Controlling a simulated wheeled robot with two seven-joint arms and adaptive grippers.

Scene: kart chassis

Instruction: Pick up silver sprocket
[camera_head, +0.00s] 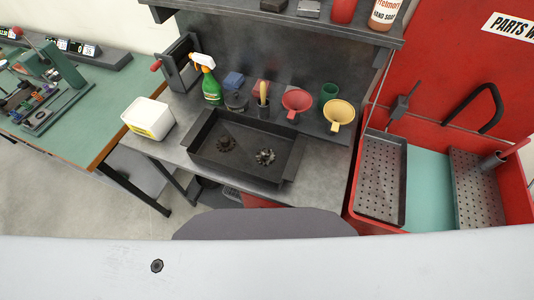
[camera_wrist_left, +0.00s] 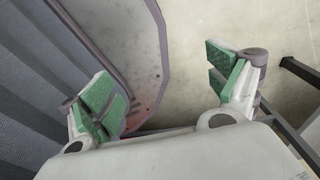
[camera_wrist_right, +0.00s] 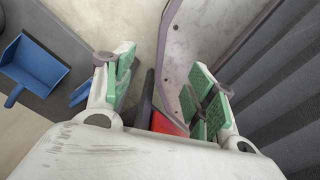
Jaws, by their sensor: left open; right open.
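A silver sprocket (camera_head: 265,157) lies flat in a dark rectangular tray (camera_head: 200,127) on the grey workbench, in the head view. A darker sprocket (camera_head: 226,144) lies to its left in the same tray. Neither sprocket shows in the wrist views. My left gripper (camera_wrist_left: 165,85) is open and empty in the left wrist view, above the floor and close to my base. My right gripper (camera_wrist_right: 163,88) is open and empty in the right wrist view, also low by my base. Neither gripper shows in the head view, so both are away from the tray.
Behind the tray stand a spray bottle (camera_head: 211,88), a red funnel (camera_head: 297,101) and a yellow funnel (camera_head: 339,113). A white box (camera_head: 149,117) is left of it. A red parts washer (camera_head: 353,208) stands right. A shelf (camera_head: 290,20) overhangs the bench. A blue dustpan (camera_wrist_right: 34,64) lies below.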

